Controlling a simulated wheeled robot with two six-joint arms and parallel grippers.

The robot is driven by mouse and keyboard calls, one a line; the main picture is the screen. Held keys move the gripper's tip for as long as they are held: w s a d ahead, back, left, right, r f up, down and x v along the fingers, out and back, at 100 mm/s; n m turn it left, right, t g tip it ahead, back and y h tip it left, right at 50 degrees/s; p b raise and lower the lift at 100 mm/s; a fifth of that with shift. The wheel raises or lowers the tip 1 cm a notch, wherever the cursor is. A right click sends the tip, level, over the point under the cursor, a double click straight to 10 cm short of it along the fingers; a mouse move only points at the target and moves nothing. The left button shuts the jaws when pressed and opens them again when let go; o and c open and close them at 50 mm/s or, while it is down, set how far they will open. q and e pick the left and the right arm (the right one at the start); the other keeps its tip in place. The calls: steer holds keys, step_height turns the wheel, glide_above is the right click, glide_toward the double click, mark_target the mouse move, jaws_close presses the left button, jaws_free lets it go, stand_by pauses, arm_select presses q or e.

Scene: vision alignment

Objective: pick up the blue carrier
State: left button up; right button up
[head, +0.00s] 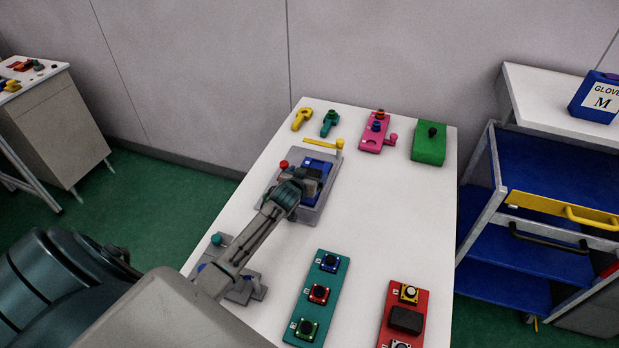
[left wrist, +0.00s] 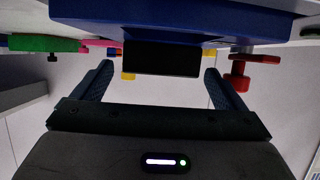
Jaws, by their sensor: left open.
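The blue carrier (head: 317,168) lies in a grey fixture (head: 312,213) on the white table, partly hidden behind my left gripper (head: 291,190). In the left wrist view, which looks upside down, the blue carrier (left wrist: 180,22) fills the top, with a dark block (left wrist: 162,60) sticking out from it. The two fingers of my left gripper (left wrist: 158,72) are open, one on each side of the block, with gaps to both. The gripper holds nothing. My right gripper is not in view.
The fixture has a red knob (head: 283,164) and a yellow arm (head: 320,144). A pink block (head: 370,146) and a green block (head: 428,150) stand at the back. Teal (head: 318,281) and red (head: 392,325) button panels lie in front. The table's middle right is clear.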

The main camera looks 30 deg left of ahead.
arm_select(q)
steer(key=shift+r, duration=0.1)
steer(key=c, duration=1.3)
